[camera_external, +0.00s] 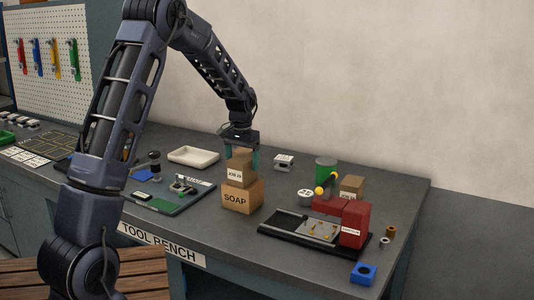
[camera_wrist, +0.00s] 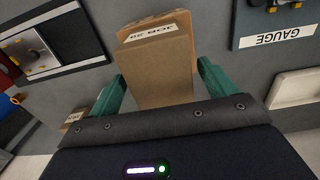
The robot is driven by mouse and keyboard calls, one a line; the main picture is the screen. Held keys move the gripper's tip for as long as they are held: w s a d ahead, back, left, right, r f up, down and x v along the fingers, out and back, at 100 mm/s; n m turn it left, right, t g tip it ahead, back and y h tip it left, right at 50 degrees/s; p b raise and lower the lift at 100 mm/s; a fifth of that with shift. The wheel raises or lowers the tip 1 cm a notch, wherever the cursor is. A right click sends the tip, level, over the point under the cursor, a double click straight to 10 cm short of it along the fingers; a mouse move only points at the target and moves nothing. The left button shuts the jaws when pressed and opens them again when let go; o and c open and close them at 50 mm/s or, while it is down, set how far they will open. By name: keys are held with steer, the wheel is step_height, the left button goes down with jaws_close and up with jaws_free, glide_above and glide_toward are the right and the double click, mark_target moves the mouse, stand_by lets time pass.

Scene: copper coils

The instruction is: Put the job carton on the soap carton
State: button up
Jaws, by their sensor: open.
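The job carton (camera_external: 239,168), a small brown box with a white "JOB" label, sits upright on top of the larger soap carton (camera_external: 238,198), which is marked "SOAP". In the wrist view the job carton (camera_wrist: 157,72) covers most of the soap carton (camera_wrist: 128,28), whose top edge shows beyond it. My gripper (camera_external: 241,150) points down over the job carton. Its green fingers (camera_wrist: 158,82) are open, one on each side of the job carton. A gap shows beside the job carton at the fingertips.
A black tray (camera_external: 276,231) and a red box (camera_external: 355,223) stand to the right. A green gauge mat (camera_external: 163,204) lies to the left and a white tray (camera_external: 194,156) behind it. A small brown carton (camera_external: 352,186) stands at the back right. Bench space between is clear.

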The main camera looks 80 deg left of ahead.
step_height(320, 180, up, 9)
steer(key=shift+f, duration=0.15)
steer(key=d+r+m+t, duration=0.1)
steer(key=d+r, duration=0.4)
steer(key=d, duration=0.5)
steer(key=s+d+r+m, duration=0.15)
steer(key=d+r, duration=0.25)
steer(key=d, duration=0.6)
steer(key=d+r+m+t, duration=0.15)
steer(key=d+r, duration=0.35)
steer(key=d, duration=0.5)
steer(key=s+d+f+m+t, duration=0.1)
steer(key=s+d+m, duration=0.4)
steer(key=s+d, duration=1.4)
steer(key=d+t, duration=0.1)
steer(key=d, duration=0.3)
steer(key=shift+s+d+f, duration=0.2)
steer(key=shift+s+d, duration=0.1)
steer(key=shift+s, duration=0.05)
